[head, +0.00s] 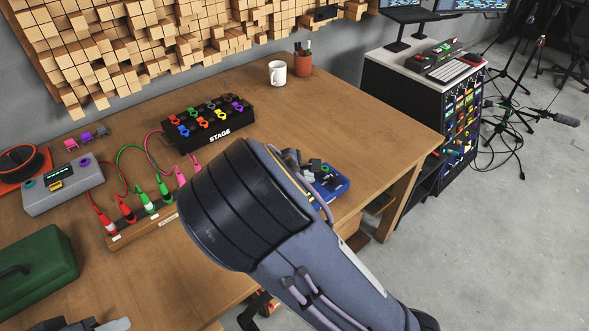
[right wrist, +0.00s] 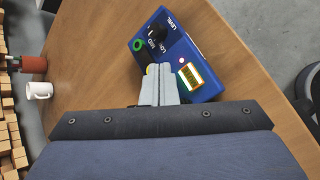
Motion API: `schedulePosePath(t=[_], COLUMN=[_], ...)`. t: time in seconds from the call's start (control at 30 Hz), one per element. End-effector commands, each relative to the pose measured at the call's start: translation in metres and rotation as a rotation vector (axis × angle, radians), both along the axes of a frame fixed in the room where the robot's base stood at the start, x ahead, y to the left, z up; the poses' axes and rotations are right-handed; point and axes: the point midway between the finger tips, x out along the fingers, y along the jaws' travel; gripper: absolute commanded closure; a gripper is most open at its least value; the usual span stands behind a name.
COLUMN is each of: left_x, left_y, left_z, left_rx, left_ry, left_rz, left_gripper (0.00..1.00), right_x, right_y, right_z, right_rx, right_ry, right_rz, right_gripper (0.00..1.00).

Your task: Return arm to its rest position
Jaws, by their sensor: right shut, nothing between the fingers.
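My right arm fills the middle foreground of the head view and hides part of the table. My right gripper (right wrist: 158,72) shows in the right wrist view with its two grey fingers together and nothing between them. Its tips appear over or beside the near edge of a blue box (right wrist: 200,50) with a black knob, a green ring and a small lit display. I cannot tell whether they touch it. The blue box also shows in the head view (head: 338,184), partly behind my right arm. Of my left gripper (head: 92,325), only a grey part shows at the bottom left edge.
A black STAGE box (head: 208,122) with coloured switches, a cable strip (head: 145,230) with several plugs, a grey box (head: 62,188) and a green case (head: 35,270) stand on the wooden table (head: 360,110). A white mug (head: 277,73) and pen cup (head: 303,63) stand at the back.

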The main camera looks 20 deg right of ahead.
Motion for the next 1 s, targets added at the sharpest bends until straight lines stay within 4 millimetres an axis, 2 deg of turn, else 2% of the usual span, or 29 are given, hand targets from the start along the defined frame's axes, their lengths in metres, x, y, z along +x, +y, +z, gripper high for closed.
schedulePosePath(t=[0.17,0.27,0.4,0.53,0.67,0.8,1.0], left_x=[0.0,0.0,0.0,0.0,0.0,0.0,0.0], left_y=[0.0,0.0,0.0,0.0,0.0,0.0,0.0], left_z=[0.0,0.0,0.0,0.001,0.001,0.001,0.002], left_rx=[0.0,0.0,0.0,0.0,0.0,0.0,0.0], left_ry=[0.0,0.0,0.0,0.0,0.0,0.0,0.0], left_rz=[0.0,0.0,0.0,0.0,0.0,0.0,0.0], left_gripper=[0.64,0.64,0.64,0.64,0.64,0.64,0.64], right_x=[-0.001,-0.011,-0.046,-0.088,-0.125,-0.162,-0.214], right_y=[-0.001,-0.006,-0.014,-0.01,-0.001,0.007,0.015], right_z=[-0.001,-0.007,-0.023,-0.025,-0.007,0.025,0.07], right_rx=[0.006,0.068,0.298,0.58,0.833,1.067,1.31], right_ry=[0.0,0.007,0.022,0.021,-0.004,-0.061,-0.198], right_rz=[-0.004,-0.053,-0.226,-0.441,-0.628,-0.795,-0.972], right_gripper=[1.0,1.0,1.0,1.0,1.0,1.0,1.0])
